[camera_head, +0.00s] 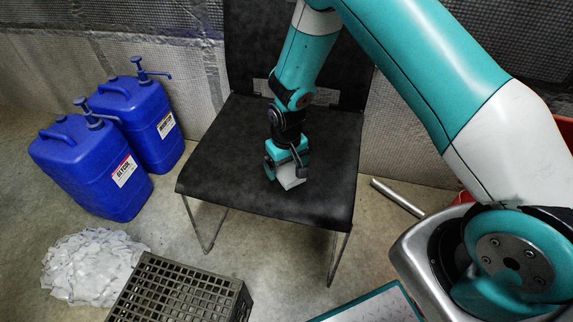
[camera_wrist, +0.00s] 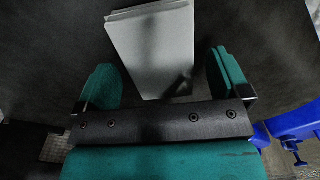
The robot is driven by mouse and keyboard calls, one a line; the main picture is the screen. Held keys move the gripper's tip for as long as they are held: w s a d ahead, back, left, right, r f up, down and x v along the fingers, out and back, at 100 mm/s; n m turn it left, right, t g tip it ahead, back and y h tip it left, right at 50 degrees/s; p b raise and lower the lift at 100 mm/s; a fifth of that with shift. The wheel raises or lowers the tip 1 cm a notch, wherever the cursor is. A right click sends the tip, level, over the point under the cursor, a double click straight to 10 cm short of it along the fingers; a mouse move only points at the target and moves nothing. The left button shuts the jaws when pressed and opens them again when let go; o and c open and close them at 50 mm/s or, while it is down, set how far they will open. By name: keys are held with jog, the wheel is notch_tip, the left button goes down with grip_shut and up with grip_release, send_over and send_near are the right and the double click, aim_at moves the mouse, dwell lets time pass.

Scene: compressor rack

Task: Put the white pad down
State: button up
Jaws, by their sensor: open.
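The white pad (camera_wrist: 152,48) lies on the black seat of a chair (camera_wrist: 262,45) in the wrist view. It looks like a pale, flat block with layered edges. My gripper (camera_wrist: 162,82) is open, with one teal finger on each side of the pad's near end. In the head view my gripper (camera_head: 281,178) is low over the chair seat (camera_head: 225,165), and only part of the white pad (camera_head: 291,181) shows beside the fingers. The near end of the pad is partly in my gripper's shadow. I cannot tell whether a finger touches it.
Two blue jugs (camera_head: 100,170) with pumps stand left of the chair. A heap of white scraps (camera_head: 92,267) and a dark perforated crate (camera_head: 175,290) are on the floor in front. A metal tube (camera_head: 398,198) lies to the right. The seat around the pad is clear.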

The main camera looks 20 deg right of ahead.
notch_tip(320, 180, up, 12)
jog(key=p, duration=0.3)
notch_tip(320, 180, up, 16)
jog(key=n+y, duration=0.2)
send_over(286, 168)
jog(key=s+a, duration=0.3)
jog(key=s, duration=0.6)
jog(key=s+r+n+y, duration=0.1)
jog(key=s+r, duration=0.3)
jog(key=s, duration=0.4)
jog(key=s+a+r+n+y, duration=0.1)
jog(key=s+r+n, duration=0.1)
jog(key=s+r, duration=0.2)
jog(key=s, duration=0.3)
jog(key=shift+s+a+r, duration=0.2)
jog(key=shift+s+r, duration=0.05)
jog(key=shift+s, duration=0.15)
notch_tip(286, 168, up, 24)
jog(key=p, duration=2.3)
jog(key=shift+f, duration=0.25)
